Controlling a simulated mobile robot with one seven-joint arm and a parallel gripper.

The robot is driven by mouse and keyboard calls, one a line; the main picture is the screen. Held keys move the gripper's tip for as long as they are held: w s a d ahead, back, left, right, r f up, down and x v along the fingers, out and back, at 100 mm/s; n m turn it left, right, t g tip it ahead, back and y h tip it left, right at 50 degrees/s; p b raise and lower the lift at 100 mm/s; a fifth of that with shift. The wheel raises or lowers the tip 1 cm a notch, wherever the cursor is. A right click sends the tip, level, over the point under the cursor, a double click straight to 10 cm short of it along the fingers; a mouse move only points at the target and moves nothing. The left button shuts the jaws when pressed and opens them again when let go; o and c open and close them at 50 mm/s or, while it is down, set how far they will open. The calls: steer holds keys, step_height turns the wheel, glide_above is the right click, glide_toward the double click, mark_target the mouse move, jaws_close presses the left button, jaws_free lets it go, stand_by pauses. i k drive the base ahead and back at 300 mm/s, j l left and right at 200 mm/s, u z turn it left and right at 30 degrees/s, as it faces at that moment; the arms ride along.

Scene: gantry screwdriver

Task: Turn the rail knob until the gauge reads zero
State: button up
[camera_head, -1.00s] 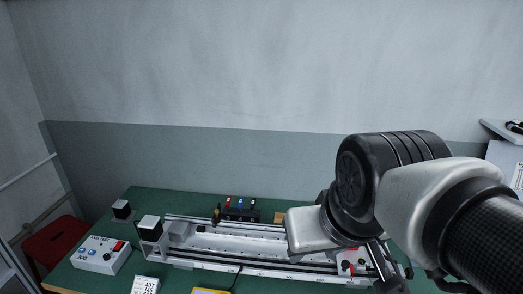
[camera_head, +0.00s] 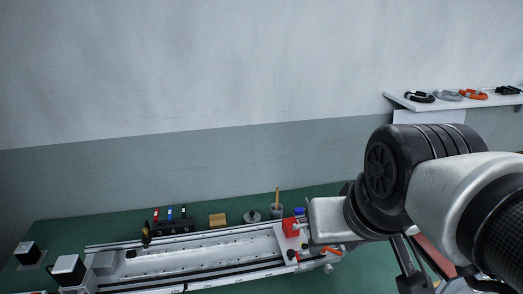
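A long silver rail unit (camera_head: 190,262) lies across the green table. A small round knob-like part (camera_head: 328,268) shows at its right end, and I cannot tell for sure that it is the rail knob. A red block (camera_head: 291,228) and an orange lever-like piece (camera_head: 332,250) are at the same end. No gauge face can be read in this view. My arm reaches in from the right, to the right of the rail end. Dark finger-like parts of my gripper (camera_head: 410,268) hang below the arm, partly cut off and hidden. I cannot tell whether they touch anything.
Behind the rail are a black holder with coloured tools (camera_head: 172,226), a tan block (camera_head: 217,220) and a grey cup (camera_head: 277,211). Black boxes (camera_head: 68,268) stand at the left. A white wall shelf (camera_head: 398,98) holds coiled items at the right.

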mark_target(328, 269)
steer(key=z, duration=0.4)
steer(key=l+u, duration=0.2)
steer(key=l, duration=0.15)
steer(key=k+j+z, duration=0.1)
steer(key=j+z, duration=0.2)
steer(key=j, duration=0.15)
steer(key=k+j+z, duration=0.1)
steer(key=j+z, duration=0.2)
steer(key=j, duration=0.15)
